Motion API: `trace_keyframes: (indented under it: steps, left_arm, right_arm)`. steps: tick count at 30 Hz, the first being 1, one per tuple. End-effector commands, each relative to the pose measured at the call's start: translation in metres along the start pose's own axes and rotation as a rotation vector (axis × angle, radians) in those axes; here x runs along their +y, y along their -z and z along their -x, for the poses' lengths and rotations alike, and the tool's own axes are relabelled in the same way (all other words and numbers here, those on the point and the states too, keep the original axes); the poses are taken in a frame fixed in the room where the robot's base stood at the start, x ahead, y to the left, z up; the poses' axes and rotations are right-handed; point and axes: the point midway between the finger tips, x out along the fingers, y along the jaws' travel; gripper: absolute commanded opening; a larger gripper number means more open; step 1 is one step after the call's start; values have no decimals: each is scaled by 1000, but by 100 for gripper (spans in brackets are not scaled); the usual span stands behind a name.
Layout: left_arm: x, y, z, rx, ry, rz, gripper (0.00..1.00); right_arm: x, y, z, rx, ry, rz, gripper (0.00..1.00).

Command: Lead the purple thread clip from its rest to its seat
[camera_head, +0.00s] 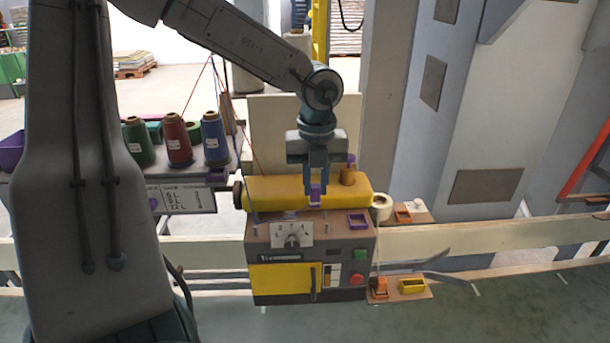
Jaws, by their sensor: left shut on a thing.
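My left gripper (317,190) points straight down over the yellow sewing head (265,192) of the machine. It is shut on a small purple thread clip (316,197), which shows between its fingertips in front of the yellow head. A purple open frame (357,221) lies on the brown top of the machine, right of and below the clip. The clip is apart from this frame. Another small purple piece (217,174) is at the right end of the thread shelf. My right gripper is out of view.
Thread cones in green (138,142), red (177,140) and blue (214,140) stand at the left, with threads running up. An orange clip (380,287) and yellow tray (411,286) sit lower right.

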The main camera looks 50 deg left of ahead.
Motion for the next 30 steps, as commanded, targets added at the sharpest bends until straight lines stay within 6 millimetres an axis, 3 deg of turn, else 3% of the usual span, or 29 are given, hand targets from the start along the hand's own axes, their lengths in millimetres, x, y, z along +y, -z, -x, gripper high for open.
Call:
trace_keyframes:
  steps: [10, 30]
  left_arm:
    - [-24, 0, 2, -1, -4, -1, 0]
    - [-25, 0, -40, -2, 0, -1, 0]
  right_arm:
    - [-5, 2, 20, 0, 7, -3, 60]
    - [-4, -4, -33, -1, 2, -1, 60]
